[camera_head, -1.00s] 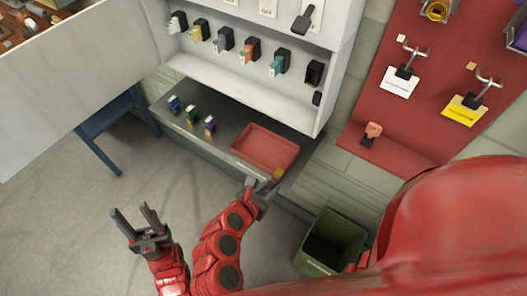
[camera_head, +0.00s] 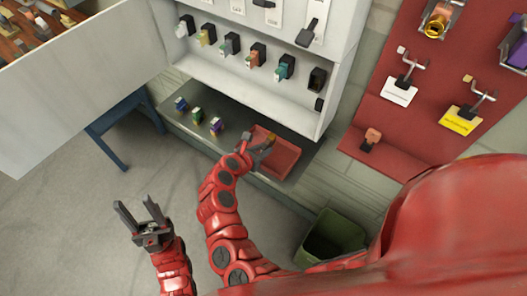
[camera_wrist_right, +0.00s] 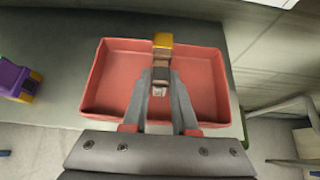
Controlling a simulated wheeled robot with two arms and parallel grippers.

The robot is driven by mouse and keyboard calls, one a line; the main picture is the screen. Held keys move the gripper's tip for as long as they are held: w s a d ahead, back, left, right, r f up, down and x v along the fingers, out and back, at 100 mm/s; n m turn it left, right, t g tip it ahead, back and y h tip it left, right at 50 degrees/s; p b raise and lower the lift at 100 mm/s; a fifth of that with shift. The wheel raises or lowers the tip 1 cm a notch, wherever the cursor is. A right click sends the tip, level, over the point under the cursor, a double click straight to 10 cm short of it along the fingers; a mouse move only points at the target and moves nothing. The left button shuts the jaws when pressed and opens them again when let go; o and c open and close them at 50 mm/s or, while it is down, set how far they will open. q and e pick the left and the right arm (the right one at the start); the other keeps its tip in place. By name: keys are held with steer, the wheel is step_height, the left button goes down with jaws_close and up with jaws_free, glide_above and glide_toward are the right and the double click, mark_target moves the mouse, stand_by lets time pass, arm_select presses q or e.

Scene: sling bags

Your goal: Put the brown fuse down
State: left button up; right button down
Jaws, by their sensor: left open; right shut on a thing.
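The brown fuse (camera_wrist_right: 162,41), with a golden-brown top, is held between the fingertips of my right gripper (camera_wrist_right: 161,78). It also shows small in the head view (camera_head: 271,138). My right gripper, seen in the head view (camera_head: 259,148), is over the red tray (camera_head: 287,163) on the grey ledge. In the wrist view the fuse overlaps the far rim of the tray (camera_wrist_right: 106,82); I cannot tell its height above the tray. The tray looks empty. My left gripper (camera_head: 134,206) is open and empty, off to the left above the floor.
Several fuses stand on the ledge left of the tray, including a purple one (camera_head: 215,125). The white fuse cabinet (camera_head: 262,87) rises behind, with coloured fuses in a row. A green bin (camera_head: 333,236) stands below right. A red board (camera_head: 420,95) with hooks is at the right.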

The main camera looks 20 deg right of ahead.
steer(key=shift+f+p, duration=0.55)
steer(key=shift+f, duration=0.85)
steer(key=shift+f+b, duration=0.2)
steer(key=shift+b, duration=0.15)
steer(key=c, duration=0.7)
jaws_free()
steer(key=shift+r, duration=0.1)
steer(key=shift+r, duration=0.1)
